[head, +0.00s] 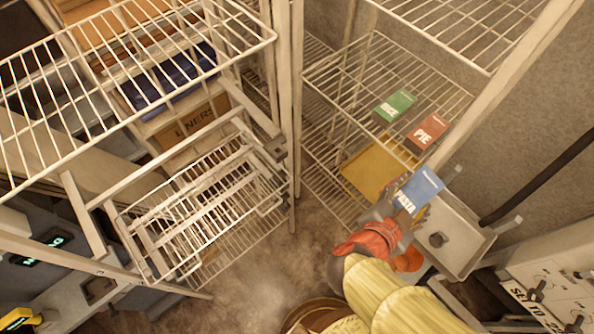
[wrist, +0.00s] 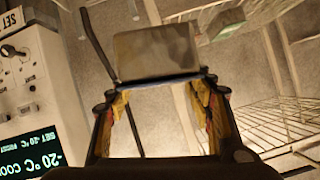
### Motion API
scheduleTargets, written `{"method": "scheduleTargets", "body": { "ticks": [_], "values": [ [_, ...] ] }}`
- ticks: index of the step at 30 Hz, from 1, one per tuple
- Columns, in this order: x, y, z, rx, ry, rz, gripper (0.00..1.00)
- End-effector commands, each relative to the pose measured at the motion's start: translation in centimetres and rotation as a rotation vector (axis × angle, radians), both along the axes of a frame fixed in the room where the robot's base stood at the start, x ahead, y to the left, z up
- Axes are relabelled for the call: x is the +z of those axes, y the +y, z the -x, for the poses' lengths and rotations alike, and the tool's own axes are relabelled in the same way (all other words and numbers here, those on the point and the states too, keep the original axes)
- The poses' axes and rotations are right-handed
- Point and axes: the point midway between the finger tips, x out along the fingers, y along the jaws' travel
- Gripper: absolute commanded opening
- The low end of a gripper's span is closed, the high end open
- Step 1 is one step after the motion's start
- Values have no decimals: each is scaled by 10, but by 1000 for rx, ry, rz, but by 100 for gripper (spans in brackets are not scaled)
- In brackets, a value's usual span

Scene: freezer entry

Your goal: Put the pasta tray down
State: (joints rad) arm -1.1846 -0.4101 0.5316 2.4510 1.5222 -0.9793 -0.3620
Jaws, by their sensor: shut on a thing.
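The pasta tray (head: 418,190) shows as a blue packet with white PASTA lettering in the head view. My gripper (head: 408,212) is shut on its near edge and holds it beside the right wire shelf. In the wrist view a thin blue edge (wrist: 160,82) spans between the fingertips of my gripper (wrist: 160,90). A green packet (head: 394,105) and a red PIE packet (head: 428,130) lie on the wire shelf (head: 335,75). A yellow-orange flat panel (head: 376,168) is just left of the pasta tray. I cannot tell the gap beneath the pasta tray.
A grey metal tray with a raised rim (head: 478,232) is right of my gripper. A control box (head: 550,290) stands at lower right. A wire rack (head: 195,215) and a LINERS box (head: 190,122) are at left. Shelf posts stand between the two shelf areas.

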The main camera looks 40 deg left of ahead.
Motion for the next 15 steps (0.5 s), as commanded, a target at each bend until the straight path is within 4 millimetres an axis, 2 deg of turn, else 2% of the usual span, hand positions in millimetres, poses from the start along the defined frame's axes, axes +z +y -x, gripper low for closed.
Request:
{"method": "scheduleTargets", "body": {
  "ticks": [5, 15],
  "values": [
    [-13, -23, -23, -7, 1, 1, 0],
    [-47, -78, -81, -11, 1, 1, 0]
  ]
}}
